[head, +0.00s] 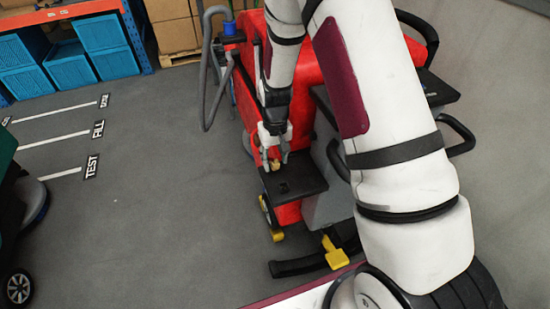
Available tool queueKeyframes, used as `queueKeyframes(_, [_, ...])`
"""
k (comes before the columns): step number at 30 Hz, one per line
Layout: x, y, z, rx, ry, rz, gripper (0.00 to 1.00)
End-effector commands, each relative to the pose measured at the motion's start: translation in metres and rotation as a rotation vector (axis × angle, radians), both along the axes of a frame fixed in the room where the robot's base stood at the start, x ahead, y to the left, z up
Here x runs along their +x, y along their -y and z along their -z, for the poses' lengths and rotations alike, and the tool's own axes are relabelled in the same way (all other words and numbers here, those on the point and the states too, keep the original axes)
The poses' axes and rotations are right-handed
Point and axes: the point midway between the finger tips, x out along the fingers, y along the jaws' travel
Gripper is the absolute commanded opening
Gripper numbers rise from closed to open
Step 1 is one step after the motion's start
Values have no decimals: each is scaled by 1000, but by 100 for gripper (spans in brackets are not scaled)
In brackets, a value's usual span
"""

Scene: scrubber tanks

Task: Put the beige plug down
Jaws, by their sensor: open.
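A small beige-orange plug (275,166) shows between the fingertips, at or just above the shelf's far left edge. I cannot tell whether it touches the shelf or a finger. A small dark fitting (283,187) sits on the shelf just nearer than the plug.
A grey hose (207,80) hangs on the machine's left side. A yellow pedal (335,253) and a black bumper (296,266) are low in front. A green machine (14,200) stands at far left. The marked floor (150,190) between is clear.

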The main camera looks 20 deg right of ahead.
Motion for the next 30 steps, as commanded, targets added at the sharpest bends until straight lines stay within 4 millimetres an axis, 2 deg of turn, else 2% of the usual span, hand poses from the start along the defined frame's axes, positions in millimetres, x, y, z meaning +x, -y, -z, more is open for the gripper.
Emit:
queueKeyframes(5, [2, 0, -19, 0, 5, 0, 40])
queueKeyframes(12, [2, 0, -69, 0, 6, 0, 40])
queueKeyframes(18, [1, 0, -103, 0, 5, -1, 40])
queueKeyframes(26, [-1, 0, -128, 1, 9, 0, 40])
queueKeyframes(30, [-14, 0, -163, 8, 45, 2, 40])
